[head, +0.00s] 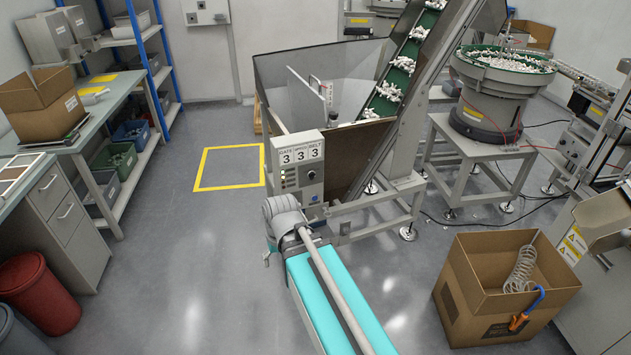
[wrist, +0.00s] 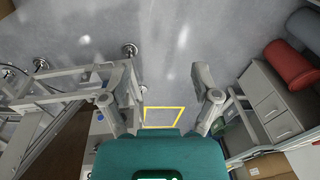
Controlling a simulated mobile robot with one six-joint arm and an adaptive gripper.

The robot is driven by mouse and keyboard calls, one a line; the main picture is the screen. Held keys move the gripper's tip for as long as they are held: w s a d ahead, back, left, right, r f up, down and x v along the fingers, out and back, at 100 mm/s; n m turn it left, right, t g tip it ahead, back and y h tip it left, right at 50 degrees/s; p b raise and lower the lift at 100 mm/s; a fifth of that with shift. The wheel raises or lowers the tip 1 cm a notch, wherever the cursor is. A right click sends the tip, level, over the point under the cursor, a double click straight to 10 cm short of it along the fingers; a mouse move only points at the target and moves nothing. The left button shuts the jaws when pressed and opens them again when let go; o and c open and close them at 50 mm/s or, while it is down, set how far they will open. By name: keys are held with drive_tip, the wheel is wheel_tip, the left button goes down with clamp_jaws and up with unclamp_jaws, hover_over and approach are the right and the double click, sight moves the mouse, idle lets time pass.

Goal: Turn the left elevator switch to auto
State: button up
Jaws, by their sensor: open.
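The elevator's grey control box (head: 297,177) stands at the front of the hopper in the head view. Three panels reading 3 top its face, with small lights on the left and a dark round knob (head: 311,175) on the right. The switches are too small to tell their positions. In the wrist view my gripper (wrist: 163,72) is open, with two grey fingers spread wide over bare floor and nothing between them. Part of a pale box with dark marks (wrist: 98,124) shows beside the left finger, partly covered by it.
The metal hopper (head: 352,155) and its inclined elevator belt (head: 403,64) stand behind the box. A cardboard box (head: 512,290) with a coiled hose is at the right. A workbench (head: 75,135) lines the left. Floor around the yellow outline (head: 200,168) is clear.

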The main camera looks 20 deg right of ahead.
drive_tip(key=w+f+m+t+y+b, duration=0.45)
drive_tip(key=w+b, duration=0.35)
drive_tip(key=w, duration=0.2)
drive_tip(key=m+t+h+b, duration=0.6)
drive_tip(key=m+t+b, duration=0.7)
drive_tip(key=m+b, duration=0.7)
approach(313, 178)
drive_tip(key=s+m+p, duration=0.2)
drive_tip(key=s, duration=0.2)
drive_tip(key=shift+w+d+r, duration=0.1)
drive_tip(key=shift+r, duration=0.1)
drive_tip(key=w, duration=1.3)
drive_tip(key=shift+w+d, duration=0.15)
drive_tip(key=shift+w, duration=0.25)
